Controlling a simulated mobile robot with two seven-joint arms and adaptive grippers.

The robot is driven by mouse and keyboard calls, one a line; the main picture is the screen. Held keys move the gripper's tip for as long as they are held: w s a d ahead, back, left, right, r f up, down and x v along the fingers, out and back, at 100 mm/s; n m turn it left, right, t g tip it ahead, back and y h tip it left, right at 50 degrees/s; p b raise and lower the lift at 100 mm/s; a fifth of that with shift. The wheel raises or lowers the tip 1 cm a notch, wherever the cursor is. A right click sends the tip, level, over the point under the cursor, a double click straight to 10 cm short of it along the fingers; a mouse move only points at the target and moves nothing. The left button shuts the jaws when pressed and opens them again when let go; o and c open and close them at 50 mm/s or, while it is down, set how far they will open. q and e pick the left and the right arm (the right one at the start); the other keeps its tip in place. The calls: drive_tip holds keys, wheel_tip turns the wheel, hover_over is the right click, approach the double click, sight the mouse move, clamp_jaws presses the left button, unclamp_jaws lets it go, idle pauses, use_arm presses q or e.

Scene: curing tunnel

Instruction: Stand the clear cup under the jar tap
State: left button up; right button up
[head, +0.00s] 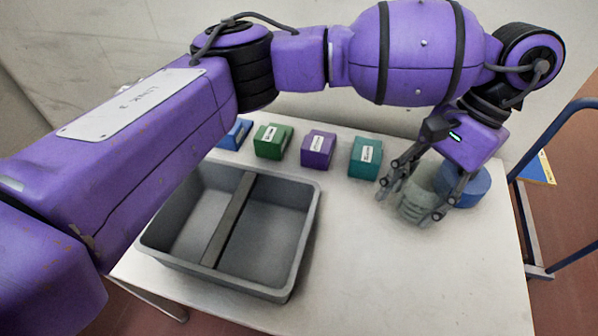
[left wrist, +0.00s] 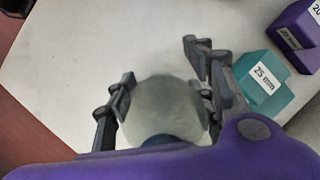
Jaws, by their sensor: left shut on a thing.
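My left gripper (head: 416,202) reaches down over the right part of the table, with its fingers on either side of a clear, greenish cup (head: 413,207). In the left wrist view the round, cloudy cup (left wrist: 163,105) sits between the two fingers, and the gripper is shut on it. The cup looks close to the table top; I cannot tell whether it touches it. A blue round body (head: 471,187) stands right behind the gripper and is partly hidden by it. No tap can be made out, and I cannot tell whether the blue body belongs to the jar. My right gripper is not in view.
A grey two-part bin (head: 312,222) stands at the left of the table (head: 400,285). Blue (head: 235,134), green (head: 272,141), purple (head: 318,149) and teal (head: 365,158) labelled blocks line the back. The front right is clear. A blue rail frame (head: 527,225) stands beyond the right edge.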

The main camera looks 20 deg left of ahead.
use_arm(q)
drive_tip(key=a+p, duration=0.2)
drive_tip(key=a, duration=1)
drive_tip(key=shift+s+a+r, duration=0.1)
drive_tip(key=shift+s+a, duration=0.05)
drive_tip(key=shift+a, duration=0.25)
drive_tip(key=a+p, duration=0.1)
drive_tip(key=a, duration=0.3)
drive_tip(key=shift+r, duration=0.1)
drive_tip(key=shift+d+f, duration=0.1)
drive_tip(key=shift+f, duration=0.75)
drive_tip(key=shift+d+f, duration=0.15)
drive_tip(key=o, duration=0.5)
drive_tip(key=shift+f, duration=0.1)
drive_tip(key=shift+o, duration=1.1)
